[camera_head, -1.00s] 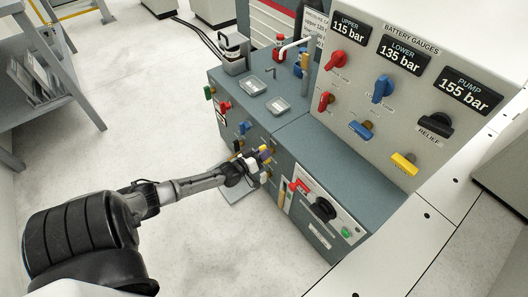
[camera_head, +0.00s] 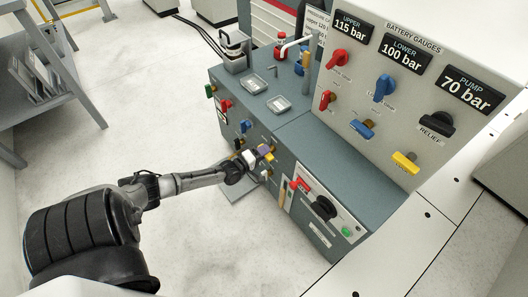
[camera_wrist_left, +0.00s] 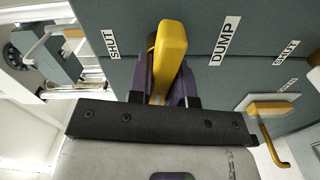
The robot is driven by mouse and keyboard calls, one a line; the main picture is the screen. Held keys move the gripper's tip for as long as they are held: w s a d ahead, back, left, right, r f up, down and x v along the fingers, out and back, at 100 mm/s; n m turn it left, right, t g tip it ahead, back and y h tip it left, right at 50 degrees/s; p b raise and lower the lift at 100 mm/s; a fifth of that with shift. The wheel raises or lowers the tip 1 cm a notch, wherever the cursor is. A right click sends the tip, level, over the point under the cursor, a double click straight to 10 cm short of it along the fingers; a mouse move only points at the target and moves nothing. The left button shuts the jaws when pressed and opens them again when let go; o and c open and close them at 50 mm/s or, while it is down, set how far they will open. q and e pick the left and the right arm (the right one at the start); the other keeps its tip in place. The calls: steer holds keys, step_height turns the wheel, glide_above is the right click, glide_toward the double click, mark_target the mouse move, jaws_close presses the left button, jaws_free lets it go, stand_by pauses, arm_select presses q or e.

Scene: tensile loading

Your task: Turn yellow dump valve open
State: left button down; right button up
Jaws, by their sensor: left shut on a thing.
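The yellow dump valve handle (camera_wrist_left: 168,45) stands between the purple fingers of my left gripper (camera_wrist_left: 162,84) in the left wrist view. The gripper is shut on the handle. A DUMP label (camera_wrist_left: 225,42) is just right of it on the grey panel, and a SHUT label is to its left. In the head view my left gripper (camera_head: 260,153) is at the front face of the grey cabinet (camera_head: 235,95), where a bit of yellow shows at the fingertips; the valve is mostly hidden there. My right gripper is not in view.
Another yellow handle (camera_wrist_left: 274,106) sits to the right in the left wrist view. The gauge panel (camera_head: 350,60) above carries red, blue, black and yellow valves. Its gauges read upper 115, lower 100 and pump 70 bar.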

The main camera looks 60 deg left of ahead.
arm_select(q)
steer(key=shift+f+n, duration=0.1)
steer(key=shift+n, duration=1)
steer(key=c, duration=1)
jaws_free()
steer(key=shift+c, duration=0.2)
